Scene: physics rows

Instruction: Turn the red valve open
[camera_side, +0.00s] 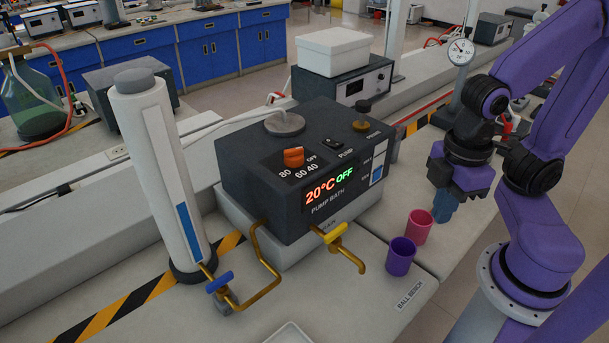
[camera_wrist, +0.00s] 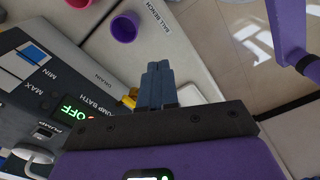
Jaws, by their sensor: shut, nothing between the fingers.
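No valve that is plainly red shows in either view. The dark pump bath (camera_side: 250,190) stands mid-bench in the side view, its display reading 20°C OFF. It has an orange-red knob (camera_side: 293,157) on its top panel. A yellow-handled drain valve (camera_side: 335,233) is low on its front. A blue-handled valve (camera_side: 219,282) is at the foot of the white column (camera_side: 160,165), on a brass pipe. My gripper (camera_side: 443,213) is shut and empty, pointing down to the right of the bath, apart from every valve. In the wrist view, my blue fingers (camera_wrist: 157,70) are together.
A pink cup (camera_side: 418,226) and a purple cup (camera_side: 401,255) stand between my gripper and the drain valve. A brass knob (camera_side: 362,114) and a grey lid (camera_side: 285,122) rise from the bath's top. A white tray (camera_side: 289,334) is at the front edge.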

